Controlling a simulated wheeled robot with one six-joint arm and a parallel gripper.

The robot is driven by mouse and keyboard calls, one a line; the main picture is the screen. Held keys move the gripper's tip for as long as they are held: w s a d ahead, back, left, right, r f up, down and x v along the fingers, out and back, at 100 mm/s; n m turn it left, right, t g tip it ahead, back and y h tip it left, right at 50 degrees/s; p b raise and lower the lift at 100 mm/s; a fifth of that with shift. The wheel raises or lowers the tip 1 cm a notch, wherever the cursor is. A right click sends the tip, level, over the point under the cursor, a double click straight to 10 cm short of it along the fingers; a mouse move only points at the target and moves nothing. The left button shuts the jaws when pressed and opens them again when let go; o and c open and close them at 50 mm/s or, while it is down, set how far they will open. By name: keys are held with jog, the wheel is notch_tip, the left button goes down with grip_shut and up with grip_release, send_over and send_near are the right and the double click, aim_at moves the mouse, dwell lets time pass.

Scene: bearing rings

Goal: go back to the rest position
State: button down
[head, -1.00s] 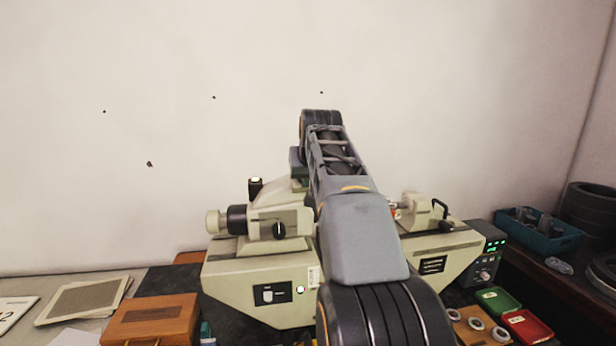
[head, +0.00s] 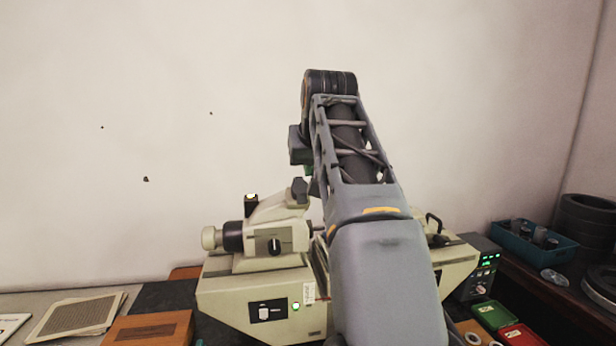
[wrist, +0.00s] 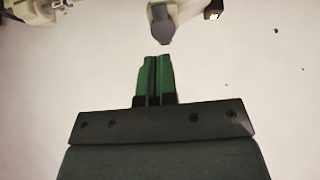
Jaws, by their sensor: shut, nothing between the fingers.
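My gripper (wrist: 154,60) shows in the wrist view with its two green fingers side by side and closed, nothing between them. In the head view my arm rises in front of the cream measuring machine (head: 245,295) and hides its middle. The gripper is mostly hidden behind the arm there. In the wrist view a grey rounded part (wrist: 160,22) of the machine lies just beyond the fingertips; I cannot tell how far apart they are.
A wooden box (head: 150,330) and papers (head: 75,312) lie at the left. At the right are a green tray (head: 495,314), a red tray (head: 521,335), a control box with green lights (head: 484,270) and a blue bin (head: 535,243).

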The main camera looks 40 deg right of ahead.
jog(key=shift+s+a+r, duration=0.2)
jog(key=shift+s+r, duration=0.15)
jog(key=w+a+f+g+y, duration=0.1)
jog(key=a+f, duration=0.1)
jog(key=f, duration=0.6)
jog(key=a+f, duration=0.2)
jog(key=f, duration=0.7)
jog(key=s+a+f+n+y, duration=0.1)
jog(key=s+a+f+n, duration=0.1)
jog(key=s+a+f, duration=0.3)
jog(key=s+a+f+n+g+y, duration=0.1)
jog(key=s+a+f+n, duration=0.2)
jog(key=a+f, duration=0.6)
notch_tip(320, 180, down, 3)
jog(key=shift+s+a+r+g, duration=0.15)
jog(key=shift+s+a+g, duration=0.2)
jog(key=shift+s, duration=0.9)
